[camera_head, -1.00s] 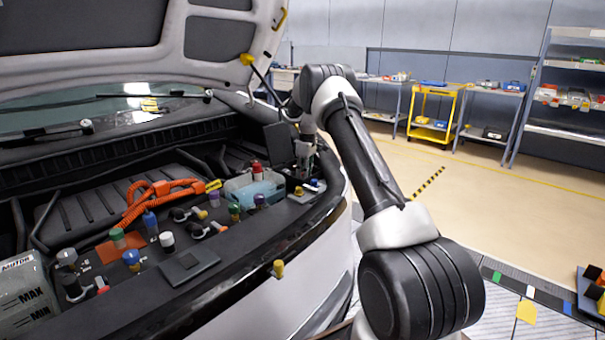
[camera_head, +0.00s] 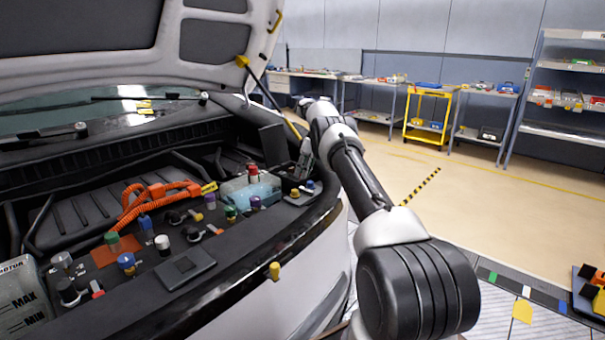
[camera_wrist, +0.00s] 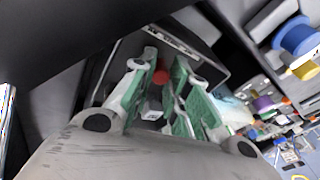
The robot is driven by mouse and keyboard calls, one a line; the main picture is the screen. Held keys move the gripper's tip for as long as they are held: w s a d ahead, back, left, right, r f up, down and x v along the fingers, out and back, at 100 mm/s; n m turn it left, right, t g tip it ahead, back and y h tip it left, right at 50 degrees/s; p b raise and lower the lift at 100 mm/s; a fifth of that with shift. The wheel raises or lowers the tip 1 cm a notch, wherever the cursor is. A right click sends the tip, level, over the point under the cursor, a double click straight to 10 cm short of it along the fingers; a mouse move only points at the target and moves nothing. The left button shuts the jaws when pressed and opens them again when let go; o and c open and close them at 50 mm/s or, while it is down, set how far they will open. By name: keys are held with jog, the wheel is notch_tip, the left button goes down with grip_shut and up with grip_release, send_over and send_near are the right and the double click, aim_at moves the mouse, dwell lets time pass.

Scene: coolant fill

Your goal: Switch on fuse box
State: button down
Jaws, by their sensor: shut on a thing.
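The fuse box stands at the back right corner of the engine bay, with its dark lid (camera_head: 273,145) raised. In the wrist view its open interior (camera_wrist: 205,65) surrounds my fingers. In the wrist view the green-padded fingers of my gripper (camera_wrist: 160,84) are closed around a small red switch part (camera_wrist: 162,75). A pale block (camera_wrist: 152,112) shows between the fingers. The switch position cannot be told.
Several coloured caps and orange cables (camera_head: 150,205) fill the bay. Floor to the right is open.

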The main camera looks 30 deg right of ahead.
jog(key=shift+s+f, duration=0.1)
jog(key=c, duration=1.7)
grip_release()
jog(key=shift+d, duration=0.1)
jog(key=shift+o, duration=0.2)
